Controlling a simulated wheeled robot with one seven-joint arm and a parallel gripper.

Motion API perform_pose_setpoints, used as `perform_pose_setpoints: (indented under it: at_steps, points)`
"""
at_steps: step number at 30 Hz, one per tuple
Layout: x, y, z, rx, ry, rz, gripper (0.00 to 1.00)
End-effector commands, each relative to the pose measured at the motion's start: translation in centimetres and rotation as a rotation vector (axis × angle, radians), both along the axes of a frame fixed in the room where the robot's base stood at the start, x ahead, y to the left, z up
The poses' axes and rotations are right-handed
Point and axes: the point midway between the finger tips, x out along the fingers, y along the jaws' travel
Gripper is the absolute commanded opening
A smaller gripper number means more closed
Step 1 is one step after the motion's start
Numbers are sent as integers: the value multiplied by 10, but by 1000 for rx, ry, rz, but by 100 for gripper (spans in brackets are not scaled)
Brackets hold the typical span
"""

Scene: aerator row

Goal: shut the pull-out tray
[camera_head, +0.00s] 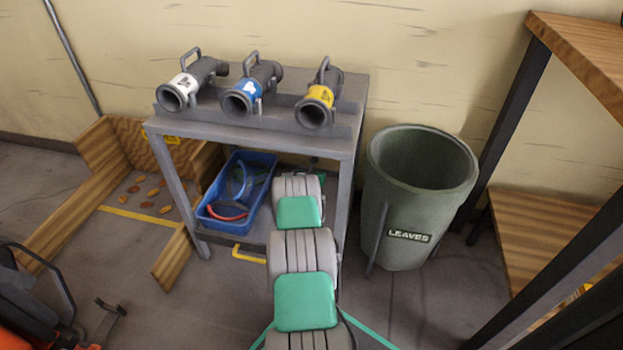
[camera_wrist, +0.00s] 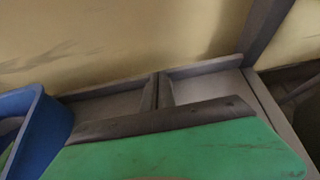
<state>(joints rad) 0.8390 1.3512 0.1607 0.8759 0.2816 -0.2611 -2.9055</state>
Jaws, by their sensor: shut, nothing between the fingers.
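The pull-out tray (camera_head: 258,238) is the low grey shelf in the grey stand, with a yellow handle (camera_head: 250,254) at its front. How far out it sits I cannot tell, since my arm covers its right part. A blue bin (camera_head: 236,222) with hoses or rings in it stands on the left of this level. My arm reaches in under the stand's top; my gripper is hidden in the head view. In the wrist view my gripper (camera_wrist: 159,78) is shut and empty, over a grey surface with a raised back edge (camera_wrist: 200,69). The blue bin's wall (camera_wrist: 45,135) is to its left.
The stand's top (camera_head: 348,92) carries three grey cylinders with white, blue and yellow bands. A green leaves barrel (camera_head: 400,240) stands close on the right. Wooden boards (camera_head: 75,225) are at left, an orange machine (camera_head: 30,310) at lower left, a wooden shelf (camera_head: 540,235) at right.

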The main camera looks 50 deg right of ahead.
Motion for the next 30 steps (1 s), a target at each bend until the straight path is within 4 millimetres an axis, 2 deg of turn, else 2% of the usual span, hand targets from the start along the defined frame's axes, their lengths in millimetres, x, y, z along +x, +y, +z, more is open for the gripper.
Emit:
perform_pose_setpoints:
  at_steps: [9, 20, 23, 27, 30]
  points:
    - [1, -9, 1, -3, -1, 2, 0]
    - [1, -9, 7, -9, -7, 1, 0]
    - [-2, 3, 12, -6, -4, 3, 0]
    - [-10, 38, 15, 2, 2, 10, 0]
    - [-20, 61, 30, 1, 2, 10, 0]
